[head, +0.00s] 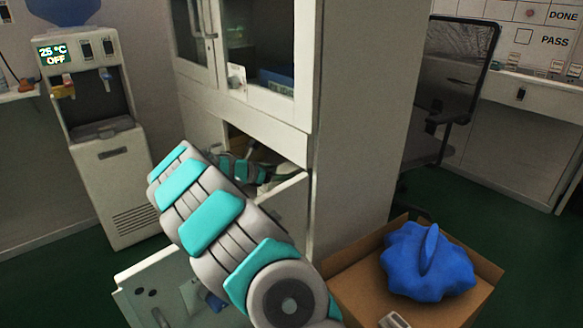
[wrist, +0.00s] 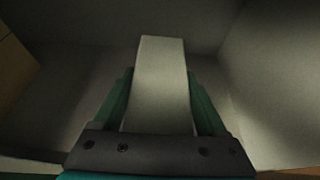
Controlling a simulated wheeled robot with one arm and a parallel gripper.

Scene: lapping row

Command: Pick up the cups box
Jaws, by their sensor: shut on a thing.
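In the wrist view, a pale, plain, upright-looking block (wrist: 160,85) is between the two green fingers of my gripper (wrist: 160,92). The fingers are shut on its two sides. It looks like the cups box, but no label or print shows on it. In the head view, my arm reaches into the open lower compartment of the white cabinet (head: 362,110). I cannot tell whether the box is clear of the compartment floor.
Grey compartment walls (wrist: 265,70) stand close around the gripper. A cardboard box (head: 355,290) with a blue bundle (head: 428,265) stands at the cabinet's right front. A water dispenser (head: 112,165) is at left. An office chair (head: 455,70) is behind right. Green floor (head: 520,240) is clear at right.

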